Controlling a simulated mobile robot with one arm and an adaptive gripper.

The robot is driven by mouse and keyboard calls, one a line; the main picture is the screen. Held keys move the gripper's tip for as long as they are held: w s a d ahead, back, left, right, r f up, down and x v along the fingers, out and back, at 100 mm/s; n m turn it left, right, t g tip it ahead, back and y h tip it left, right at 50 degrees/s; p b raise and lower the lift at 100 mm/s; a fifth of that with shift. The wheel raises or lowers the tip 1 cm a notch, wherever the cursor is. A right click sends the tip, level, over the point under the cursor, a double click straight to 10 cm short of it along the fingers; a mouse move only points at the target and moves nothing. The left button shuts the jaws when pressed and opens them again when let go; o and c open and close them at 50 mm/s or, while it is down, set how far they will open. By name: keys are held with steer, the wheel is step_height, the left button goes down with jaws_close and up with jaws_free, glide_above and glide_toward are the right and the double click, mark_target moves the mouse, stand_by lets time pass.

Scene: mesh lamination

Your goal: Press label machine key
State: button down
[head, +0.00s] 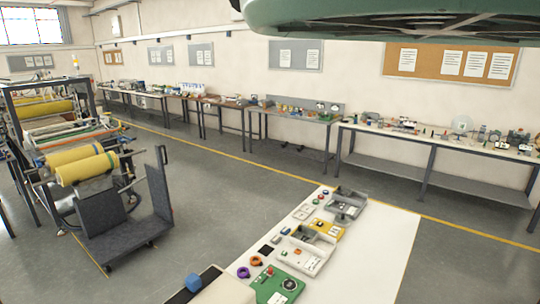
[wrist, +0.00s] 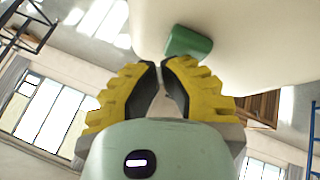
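No label machine can be made out for certain. On the white table (head: 378,262) in the head view lies a flat green unit (head: 275,289) with a red knob-like piece (head: 269,271) and a pale round dial (head: 289,284); it is too small to read any key. My gripper (wrist: 159,65) shows in the wrist view with yellow, black-padded fingers. Its tips are close together with nothing visible held between them. The gripper is not visible in the head view.
A grey tray (head: 363,193), a yellow box (head: 328,227) and small coloured parts share the table. A blue piece (head: 194,283) lies near its front left. A dark cart (head: 106,237) and roller machine (head: 62,108) stand left. Benches line the far wall; the floor between is open.

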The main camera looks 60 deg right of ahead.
steer(key=shift+r+b, duration=0.5)
steer(key=shift+r, duration=2.6)
steer(key=shift+w, duration=0.1)
